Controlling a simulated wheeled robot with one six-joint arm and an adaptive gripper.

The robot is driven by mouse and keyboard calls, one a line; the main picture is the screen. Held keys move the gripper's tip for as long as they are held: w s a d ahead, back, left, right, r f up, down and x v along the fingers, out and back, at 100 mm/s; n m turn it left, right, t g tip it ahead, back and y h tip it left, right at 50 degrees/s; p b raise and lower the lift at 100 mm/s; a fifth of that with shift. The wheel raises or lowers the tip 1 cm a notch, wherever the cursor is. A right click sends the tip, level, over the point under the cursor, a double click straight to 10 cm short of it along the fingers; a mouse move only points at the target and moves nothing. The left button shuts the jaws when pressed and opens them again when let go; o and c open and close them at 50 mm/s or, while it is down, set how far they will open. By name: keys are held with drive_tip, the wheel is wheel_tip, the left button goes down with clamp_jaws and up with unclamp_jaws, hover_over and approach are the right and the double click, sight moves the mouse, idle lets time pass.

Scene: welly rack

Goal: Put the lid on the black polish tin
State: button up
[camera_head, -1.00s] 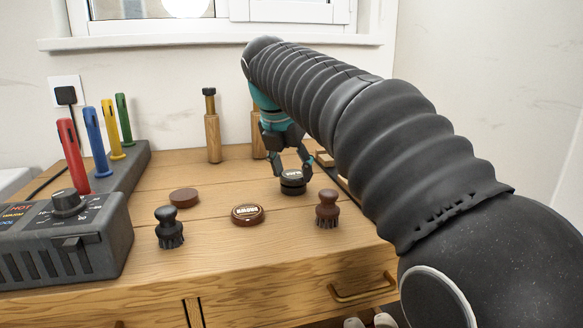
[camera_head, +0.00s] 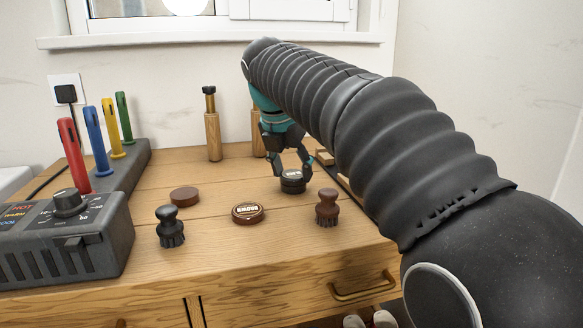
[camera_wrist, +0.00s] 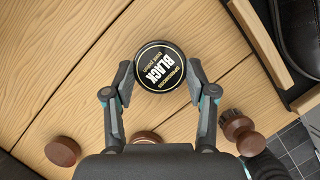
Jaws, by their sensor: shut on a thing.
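The black lid (camera_wrist: 160,75), lettered "BLACK", lies label up between the fingertips of my gripper (camera_wrist: 160,88) in the wrist view. My gripper (camera_head: 292,173) is shut on it, a finger at each side. In the head view the black polish tin (camera_head: 292,189) is directly under the lid, low at the tabletop. The two look like one short stack with no clear gap. Whether the lid is fully seated I cannot tell. In the wrist view the lid hides the tin.
A brown tin (camera_head: 247,213), a brown disc (camera_head: 184,197), a dark brush (camera_head: 170,227) and a brown brush (camera_head: 327,208) stand nearby on the wooden top (camera_head: 215,260). A grey device (camera_head: 68,240) is at left. Wooden-handled tools (camera_head: 212,138) stand behind.

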idle(0.4)
drive_tip(key=o, duration=1.1)
drive_tip(key=shift+o, duration=0.2)
drive_tip(key=shift+r, duration=3.5)
clamp_jaws()
drive_tip(key=shift+f+b, duration=1.9)
drive_tip(key=shift+f, duration=1.25)
drive_tip(key=shift+r, duration=0.15)
